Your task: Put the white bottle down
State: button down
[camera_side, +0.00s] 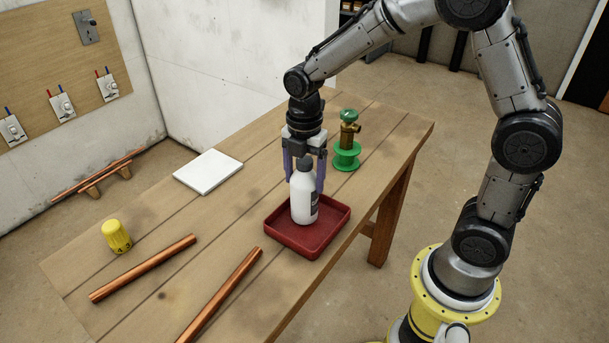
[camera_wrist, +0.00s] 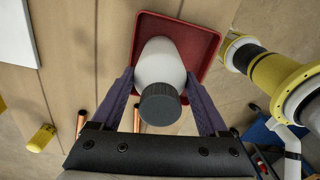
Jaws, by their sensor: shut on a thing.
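The white bottle (camera_side: 303,196) stands upright over the red tray (camera_side: 322,242) in the side view. Its base appears inside the tray's rim; whether it touches the tray floor I cannot tell. My gripper (camera_side: 305,181) points down from above, with its purple fingers on either side of the bottle, shut on it. In the wrist view the bottle (camera_wrist: 161,65) with its dark grey cap (camera_wrist: 160,104) is between the two fingers (camera_wrist: 160,92), and the red tray (camera_wrist: 205,42) shows behind it.
A green-based brass valve (camera_side: 347,146) stands behind the tray. Bare wood separates the tray and slab.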

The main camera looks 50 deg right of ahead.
grip_release()
jog(key=shift+f, duration=0.1)
notch_tip(320, 180, up, 12)
jog(key=shift+f, duration=0.25)
jog(key=shift+r, duration=0.5)
jog(key=s+m+t, duration=0.5)
jog(key=s+m, duration=1.4)
jog(key=shift+d+r+m+t, duration=0.25)
jog(key=shift+r+m+t, duration=0.05)
jog(key=shift+r+m, duration=0.1)
